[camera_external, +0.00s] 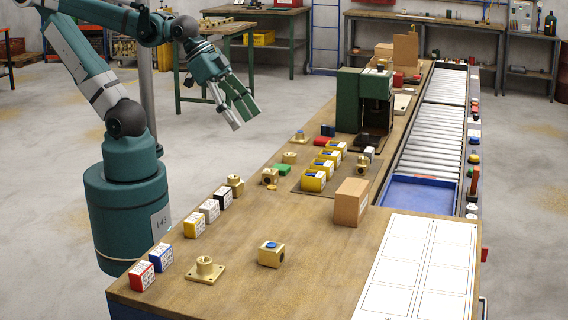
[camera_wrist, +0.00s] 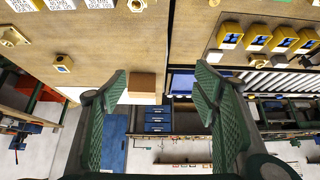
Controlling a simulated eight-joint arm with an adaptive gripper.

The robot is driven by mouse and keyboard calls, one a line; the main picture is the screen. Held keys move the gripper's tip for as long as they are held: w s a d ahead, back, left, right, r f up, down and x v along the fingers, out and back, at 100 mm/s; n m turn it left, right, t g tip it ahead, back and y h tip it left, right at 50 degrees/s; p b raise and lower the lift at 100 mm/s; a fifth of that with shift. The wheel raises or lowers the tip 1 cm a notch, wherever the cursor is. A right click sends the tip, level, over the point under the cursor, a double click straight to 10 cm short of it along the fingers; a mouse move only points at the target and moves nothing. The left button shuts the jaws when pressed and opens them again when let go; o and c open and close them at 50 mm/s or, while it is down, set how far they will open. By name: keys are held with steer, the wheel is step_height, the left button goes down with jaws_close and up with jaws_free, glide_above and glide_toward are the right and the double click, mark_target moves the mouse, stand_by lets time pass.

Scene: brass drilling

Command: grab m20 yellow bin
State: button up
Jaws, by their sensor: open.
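Several small yellow bins stand in a row on a dark mat on the workbench. In the external view they run from the nearest bin (camera_external: 313,181) to the far one (camera_external: 337,148). They also show at the upper right of the wrist view, one of them at its left end (camera_wrist: 229,38). They seem to hold blue things; I cannot read which bin is M20. My gripper (camera_external: 245,116) is open and empty, up in the air left of the bench, apart from the bins. Its two green fingers are spread wide in the wrist view (camera_wrist: 161,72).
A brown box (camera_external: 351,202) stands right of the bins, and a green machine (camera_external: 363,101) stands behind them. Labelled blocks, such as a yellow one (camera_external: 194,226), line the bench's left edge. Brass parts (camera_external: 205,270) lie near the front. A roller conveyor (camera_external: 437,130) runs along the right.

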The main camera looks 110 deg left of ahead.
steer(key=shift+w+a, duration=0.1)
stand_by(0.3)
steer(key=n+g+p, duration=0.5)
steer(key=n+g, duration=0.2)
steer(key=n, duration=1.1)
glide_above(313, 181)
steer(key=a, duration=0.3)
step_height(313, 181, down, 16)
steer(key=f, duration=0.1)
steer(key=shift+s+a+f, duration=0.15)
steer(key=shift+s+f, duration=0.05)
steer(key=shift+s, duration=0.1)
steer(key=shift+f+b, duration=0.45)
steer(key=shift+f, duration=0.85)
